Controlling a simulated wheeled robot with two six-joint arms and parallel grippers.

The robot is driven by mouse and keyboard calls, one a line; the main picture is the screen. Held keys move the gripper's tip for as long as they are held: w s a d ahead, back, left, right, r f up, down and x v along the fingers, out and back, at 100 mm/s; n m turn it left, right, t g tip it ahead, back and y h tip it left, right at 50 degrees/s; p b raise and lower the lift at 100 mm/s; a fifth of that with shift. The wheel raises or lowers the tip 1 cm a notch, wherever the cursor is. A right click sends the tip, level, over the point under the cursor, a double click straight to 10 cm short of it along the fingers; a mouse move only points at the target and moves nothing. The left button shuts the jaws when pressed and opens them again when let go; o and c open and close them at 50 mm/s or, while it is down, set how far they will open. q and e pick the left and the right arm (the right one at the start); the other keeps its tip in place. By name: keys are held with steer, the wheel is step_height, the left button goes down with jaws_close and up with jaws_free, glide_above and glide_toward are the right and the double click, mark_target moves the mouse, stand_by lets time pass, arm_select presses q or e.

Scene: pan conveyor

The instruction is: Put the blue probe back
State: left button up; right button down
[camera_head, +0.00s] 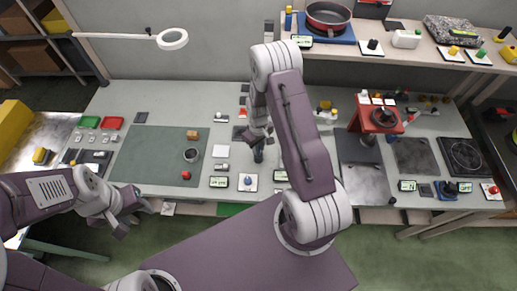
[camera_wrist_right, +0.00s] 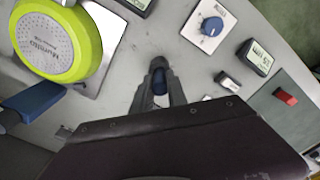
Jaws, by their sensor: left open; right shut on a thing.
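My right gripper (camera_wrist_right: 158,80) points down at the bench, its fingers closed around a small dark blue piece, the blue probe (camera_wrist_right: 160,88), mostly hidden between them. In the head view the right gripper (camera_head: 258,152) is over the middle of the bench, and the probe cannot be made out there. Whether the probe touches the bench is not clear. My left gripper (camera_head: 136,219) is open and empty off the bench's front edge at the left. No holder for the probe can be identified with certainty.
A blue knob on a white plate (camera_wrist_right: 211,26) and small displays (camera_wrist_right: 254,57) lie near the right gripper. A lime-rimmed grey disc (camera_wrist_right: 60,42) is at the left of the wrist view. A dark green mat (camera_head: 150,165) covers the left bench; a red pan (camera_head: 328,15) stands on the back shelf.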

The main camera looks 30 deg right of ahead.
steer(key=shift+f, duration=0.65)
steer(key=shift+w+f, duration=0.2)
steer(key=shift+f, duration=0.1)
steer(key=shift+s, duration=0.1)
steer(key=shift+f, duration=0.2)
steer(key=c, duration=1.3)
jaws_free()
steer(key=shift+r, duration=0.1)
